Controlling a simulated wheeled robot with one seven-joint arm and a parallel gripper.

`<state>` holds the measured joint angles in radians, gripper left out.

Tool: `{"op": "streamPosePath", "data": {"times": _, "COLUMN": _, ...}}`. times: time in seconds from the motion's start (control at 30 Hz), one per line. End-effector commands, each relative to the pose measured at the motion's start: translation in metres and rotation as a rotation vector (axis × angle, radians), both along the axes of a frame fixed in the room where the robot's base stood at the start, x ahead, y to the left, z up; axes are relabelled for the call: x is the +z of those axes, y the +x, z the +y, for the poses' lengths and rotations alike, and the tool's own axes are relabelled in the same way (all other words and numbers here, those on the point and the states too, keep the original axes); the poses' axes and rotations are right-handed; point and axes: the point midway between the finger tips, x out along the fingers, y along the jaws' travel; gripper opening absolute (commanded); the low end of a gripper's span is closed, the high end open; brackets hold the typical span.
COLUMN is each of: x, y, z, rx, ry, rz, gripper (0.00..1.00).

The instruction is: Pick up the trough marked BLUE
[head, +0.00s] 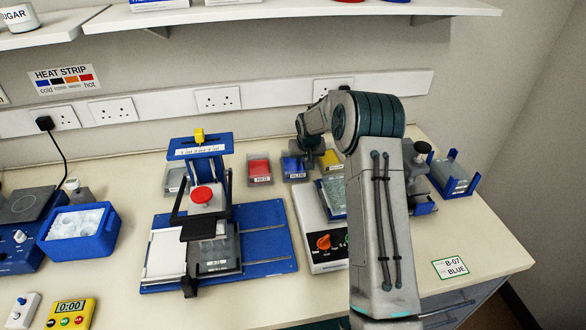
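The trough with blue contents (295,176) stands on the bench towards the back, right of the trough with red contents (260,169). Its front label is too small to read surely. My gripper (309,157) is at the blue trough's right side, between it and the trough with yellow contents (331,160). My wrist hangs over this spot and hides part of it. I cannot tell whether the fingers touch the blue trough or how far apart they are.
A grey trough (174,179) stands farther left. A blue-based device (205,200) with a red knob is in front of the row. A white device (325,240) with an orange dial is nearer. A card reading B-07 BLUE (456,267) lies at the right front.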

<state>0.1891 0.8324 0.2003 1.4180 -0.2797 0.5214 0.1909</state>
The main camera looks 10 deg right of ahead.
Motion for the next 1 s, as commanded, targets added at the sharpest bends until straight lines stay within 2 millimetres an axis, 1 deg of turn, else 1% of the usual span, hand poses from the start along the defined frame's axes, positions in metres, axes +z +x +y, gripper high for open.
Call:
{"op": "streamPosePath", "data": {"times": 0.57, "x": -0.0026, "y": 0.0001, "z": 0.0002, "rx": 0.000, "ry": 0.000, "rz": 0.000, "gripper": 0.28}}
{"op": "streamPosePath", "data": {"times": 0.67, "x": -0.0026, "y": 0.0001, "z": 0.0002, "rx": 0.000, "ry": 0.000, "rz": 0.000, "gripper": 0.03}}
{"op": "streamPosePath", "data": {"times": 0.7, "x": -0.0026, "y": 0.0000, "z": 0.0002, "rx": 0.000, "ry": 0.000, "rz": 0.000, "gripper": 0.00}}
{"op": "streamPosePath", "data": {"times": 1.0, "x": -0.0022, "y": 0.0002, "z": 0.0004, "rx": 0.000, "ry": 0.000, "rz": -0.001, "gripper": 0.00}}
